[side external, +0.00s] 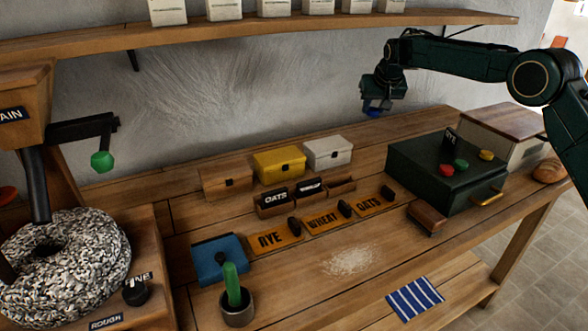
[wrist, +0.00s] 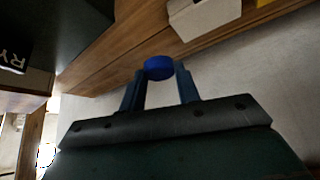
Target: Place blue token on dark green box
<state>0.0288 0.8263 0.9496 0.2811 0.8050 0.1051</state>
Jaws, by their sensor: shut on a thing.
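The blue token (wrist: 159,68) is held between the fingertips of my gripper (wrist: 160,76) in the wrist view. In the side view my gripper (side external: 375,106) is up in the air near the wall, with the blue token (side external: 374,113) at its lower end. It is above the back of the bench, left of and higher than the dark green box. The dark green box (side external: 420,185) stands at the right of the bench. On its top are a red token (side external: 446,170), a green token (side external: 461,165), a yellow token (side external: 486,155) and an upright RYE tag (side external: 450,139).
A yellow box (side external: 279,163), a white box (side external: 327,152) and a wooden box (side external: 226,182) stand at the back of the bench. Labelled plates, such as WHEAT (side external: 327,219), lie in front. A wood-topped box (side external: 505,130) and bread (side external: 549,170) are at right. A shelf (side external: 250,33) runs above.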

